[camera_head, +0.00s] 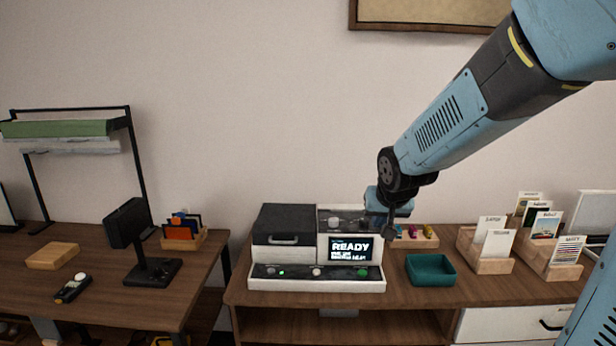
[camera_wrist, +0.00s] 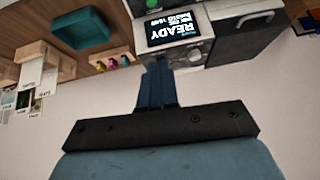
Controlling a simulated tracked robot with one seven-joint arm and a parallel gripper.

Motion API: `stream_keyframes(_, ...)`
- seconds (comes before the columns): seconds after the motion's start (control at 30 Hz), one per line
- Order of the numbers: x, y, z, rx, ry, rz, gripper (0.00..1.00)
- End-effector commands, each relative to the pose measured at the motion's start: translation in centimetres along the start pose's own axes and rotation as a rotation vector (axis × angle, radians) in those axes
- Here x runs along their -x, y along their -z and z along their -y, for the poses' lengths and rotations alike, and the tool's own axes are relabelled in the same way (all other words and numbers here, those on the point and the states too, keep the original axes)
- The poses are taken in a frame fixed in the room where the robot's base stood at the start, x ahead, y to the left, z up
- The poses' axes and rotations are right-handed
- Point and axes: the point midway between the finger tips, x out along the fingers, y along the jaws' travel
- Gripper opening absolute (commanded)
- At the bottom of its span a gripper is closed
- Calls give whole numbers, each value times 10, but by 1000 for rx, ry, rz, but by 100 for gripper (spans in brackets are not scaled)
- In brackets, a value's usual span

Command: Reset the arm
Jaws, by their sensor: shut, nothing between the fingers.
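My blue and black arm reaches in from the upper right in the head view. My gripper (camera_head: 389,228) hangs in front of the right side of the machine on the wooden table, close to its screen (camera_head: 350,249) reading READY. In the wrist view the fingers of my gripper (camera_wrist: 157,70) are together, with nothing between them, and point toward the machine's screen (camera_wrist: 173,26). From these views I cannot tell how far the fingertips are from the machine.
A teal tray (camera_head: 430,270) stands right of the machine. A wooden holder with small coloured pieces (camera_head: 414,236) is behind it. Wooden card racks (camera_head: 486,252) stand further right. A second desk (camera_head: 120,297) with a black display (camera_head: 128,224) is at left.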

Motion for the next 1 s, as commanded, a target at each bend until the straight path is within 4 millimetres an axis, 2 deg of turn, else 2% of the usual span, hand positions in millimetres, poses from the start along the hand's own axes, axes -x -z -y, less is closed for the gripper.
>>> stream_keyframes(0.03, 16, -3, -6, 6, -14, -1, 0)
stream_keyframes(0.2, 62, -20, -26, 23, -52, 19, 0)
stream_keyframes(0.37, 103, -42, -43, 34, -71, 41, 0)
stream_keyframes(0.6, 158, -83, -62, 49, -66, 80, 0)
stream_keyframes(0.8, 188, -111, -71, 59, -43, 105, 0)
stream_keyframes(1.0, 197, -123, -72, 65, -32, 117, 0)
